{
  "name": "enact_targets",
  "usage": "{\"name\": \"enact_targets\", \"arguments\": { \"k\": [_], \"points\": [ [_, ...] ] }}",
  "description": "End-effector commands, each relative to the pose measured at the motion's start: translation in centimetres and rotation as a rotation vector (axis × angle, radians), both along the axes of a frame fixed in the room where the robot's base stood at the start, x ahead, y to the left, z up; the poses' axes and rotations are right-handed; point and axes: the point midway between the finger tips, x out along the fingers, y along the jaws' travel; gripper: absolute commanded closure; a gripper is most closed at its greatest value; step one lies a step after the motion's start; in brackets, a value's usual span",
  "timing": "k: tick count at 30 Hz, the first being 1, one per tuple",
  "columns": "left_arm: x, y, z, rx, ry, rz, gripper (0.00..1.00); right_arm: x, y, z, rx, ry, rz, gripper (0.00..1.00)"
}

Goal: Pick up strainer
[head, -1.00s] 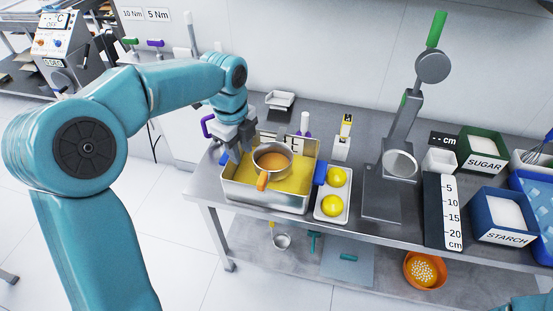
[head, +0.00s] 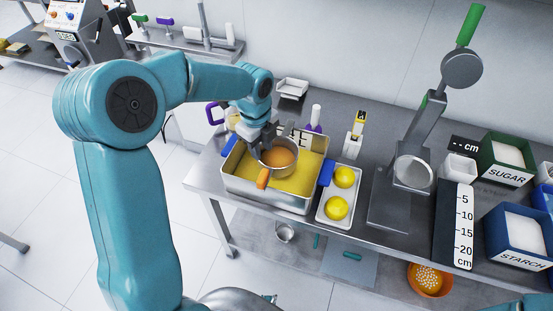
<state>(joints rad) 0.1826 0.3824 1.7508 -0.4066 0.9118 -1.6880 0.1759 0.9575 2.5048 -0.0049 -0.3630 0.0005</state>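An orange perforated bowl (head: 428,280), which looks like a strainer, sits on the lower shelf at the right, under the table. A small round steel pan (head: 279,157) with an orange handle and orange-brown inside is in the steel tray (head: 265,196) of yellow content on the table. I cannot tell whether this pan is a strainer. My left gripper (head: 262,140) is at the pan's back-left rim. Its fingertips are partly hidden, so I cannot tell whether they touch or grip it. My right gripper is out of view; only a bit of teal arm shows at bottom right.
A white tray (head: 323,214) with yellow balls stands right of the steel tray. A tall grey stand (head: 400,205) with a green handle, a ruler board (head: 454,226) and the sugar bin (head: 505,175) and starch bin (head: 518,238) fill the table's right.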

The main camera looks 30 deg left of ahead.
Motion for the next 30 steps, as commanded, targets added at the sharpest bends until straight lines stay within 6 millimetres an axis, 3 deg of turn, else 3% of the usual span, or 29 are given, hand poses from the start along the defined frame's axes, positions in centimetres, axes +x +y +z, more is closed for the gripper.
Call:
{"name": "enact_targets", "arguments": {
  "k": [3, 8, 18, 26, 29, 30],
  "points": [
    [0.1, 0.0, -1.9, -0.001, 0.002, 0.001, 0.67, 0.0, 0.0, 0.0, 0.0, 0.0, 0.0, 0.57],
    [0.3, -0.1, -2.9, 0.0, 0.001, 0.0, 0.67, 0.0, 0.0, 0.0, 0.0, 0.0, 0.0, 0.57],
    [0.8, -0.2, -7.6, -0.001, 0.001, 0.001, 0.67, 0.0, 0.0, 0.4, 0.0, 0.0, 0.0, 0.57],
    [0.9, -0.1, -7.9, 0.0, -0.001, 0.001, 0.67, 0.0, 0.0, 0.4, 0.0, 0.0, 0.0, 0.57],
    [0.9, -0.1, -7.9, 0.0, -0.001, 0.001, 1.0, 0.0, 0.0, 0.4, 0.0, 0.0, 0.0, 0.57],
    [0.8, -0.1, -7.9, 0.0, -0.001, 0.001, 1.0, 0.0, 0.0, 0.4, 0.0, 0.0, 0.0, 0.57]
  ]
}}
